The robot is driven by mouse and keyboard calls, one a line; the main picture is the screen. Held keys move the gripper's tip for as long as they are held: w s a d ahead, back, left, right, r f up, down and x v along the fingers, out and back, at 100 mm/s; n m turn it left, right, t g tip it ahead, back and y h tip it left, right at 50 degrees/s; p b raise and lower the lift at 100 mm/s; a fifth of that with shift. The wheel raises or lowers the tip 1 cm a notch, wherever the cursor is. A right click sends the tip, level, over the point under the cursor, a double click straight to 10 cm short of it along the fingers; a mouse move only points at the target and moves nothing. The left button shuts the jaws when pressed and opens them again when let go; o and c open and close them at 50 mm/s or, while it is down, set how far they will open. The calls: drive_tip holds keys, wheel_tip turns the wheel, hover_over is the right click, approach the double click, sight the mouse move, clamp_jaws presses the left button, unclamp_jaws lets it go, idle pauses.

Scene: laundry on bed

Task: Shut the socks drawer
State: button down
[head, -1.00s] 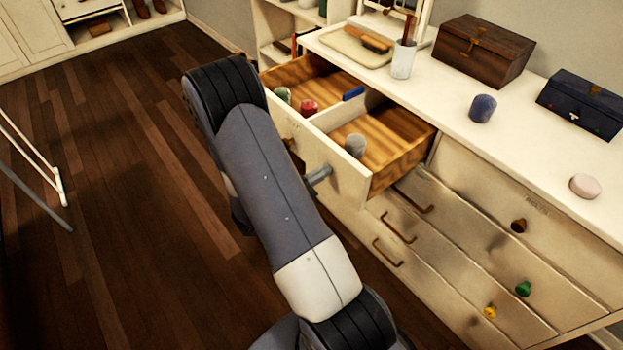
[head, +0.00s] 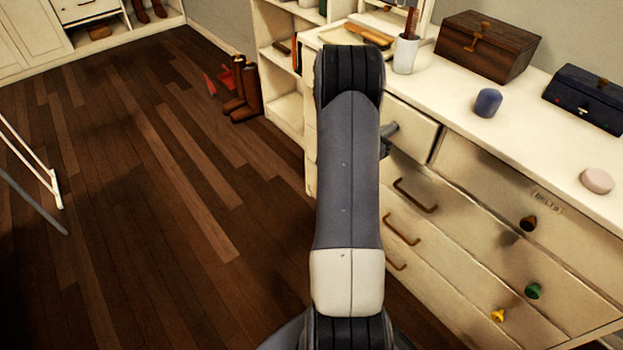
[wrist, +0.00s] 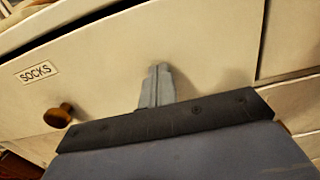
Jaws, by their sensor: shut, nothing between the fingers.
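The socks drawer (head: 412,122) is the top left drawer of the cream dresser. In the head view its front sits about in line with the dresser, and its inside is out of sight. In the wrist view its front (wrist: 95,75) fills the middle, with a SOCKS label (wrist: 38,72) and a round brown knob (wrist: 59,116). A dark gap shows along its top edge; I cannot tell if it is fully flush. My gripper (wrist: 157,70) is shut and empty, its tips at the drawer front, right of the knob. It also shows in the head view (head: 392,130), partly behind my arm.
The dresser top (head: 450,110) holds a white cup (head: 405,55), a brown chest (head: 487,48), a dark blue box (head: 588,100), a blue cylinder (head: 488,102) and a pink round item (head: 597,181). Other closed drawers have handles and knobs. Brown boots (head: 245,95) stand by the shelf.

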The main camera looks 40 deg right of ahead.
drive_tip(key=shift+d+r, duration=0.1)
drive_tip(key=shift+d, duration=1.05)
drive_tip(key=shift+r, duration=0.1)
drive_tip(key=shift+w, duration=0.1)
drive_tip(key=a, duration=1.4)
drive_tip(key=shift+s+a+f+b, duration=0.2)
drive_tip(key=shift+s+b, duration=0.1)
drive_tip(key=shift+b, duration=0.15)
